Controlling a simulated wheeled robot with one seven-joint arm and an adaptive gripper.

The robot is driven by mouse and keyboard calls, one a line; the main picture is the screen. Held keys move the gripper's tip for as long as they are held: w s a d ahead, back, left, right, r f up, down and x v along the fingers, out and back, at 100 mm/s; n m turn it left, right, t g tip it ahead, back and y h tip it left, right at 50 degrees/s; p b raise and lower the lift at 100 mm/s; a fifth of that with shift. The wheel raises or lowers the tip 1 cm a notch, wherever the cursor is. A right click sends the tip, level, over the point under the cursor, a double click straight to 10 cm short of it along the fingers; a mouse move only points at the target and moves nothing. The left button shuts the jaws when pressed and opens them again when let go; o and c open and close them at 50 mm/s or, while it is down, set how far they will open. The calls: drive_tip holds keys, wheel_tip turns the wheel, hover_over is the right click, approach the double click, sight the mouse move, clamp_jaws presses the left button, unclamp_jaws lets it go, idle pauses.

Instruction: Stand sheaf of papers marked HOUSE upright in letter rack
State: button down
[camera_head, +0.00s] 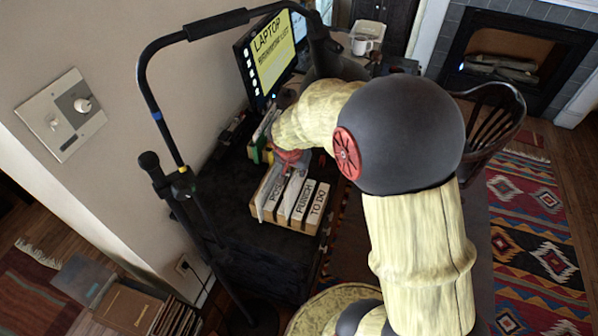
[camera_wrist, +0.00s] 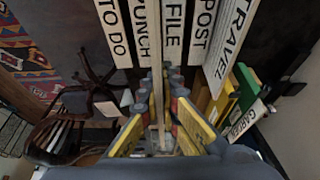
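The letter rack (camera_head: 297,228) is wooden and stands on the dark desk. Its white dividers read TO DO (camera_wrist: 113,36), PUNCH (camera_wrist: 140,30), FILE (camera_wrist: 172,32), POST (camera_wrist: 203,30) and TRAVEL (camera_wrist: 232,42). My gripper (camera_wrist: 160,90) is over the rack, pointing down, and also shows in the head view (camera_head: 288,160). A thin pale sheaf (camera_wrist: 156,60) stands edge-on between its fingers, which look closed on it. In the wrist view it lines up between PUNCH and FILE. Its face is turned away, so no HOUSE label is readable. Whether it touches the rack cannot be told.
Yellow and green folders (camera_head: 258,145) stand beyond the rack, one marked GARDEN (camera_wrist: 243,119). A black tubular stand (camera_head: 150,90) rises at left. A dark chair (camera_head: 492,120) is at right.

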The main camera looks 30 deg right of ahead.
sight(299, 188)
drive_tip(key=shift+f+b, duration=4.05)
drive_tip(key=shift+f, duration=0.05)
drive_tip(key=c, duration=2)
unclamp_jaws()
drive_tip(key=shift+r, duration=0.1)
drive_tip(key=shift+c, duration=0.2)
drive_tip(key=shift+o, duration=0.4)
drive_tip(key=v, duration=1.2)
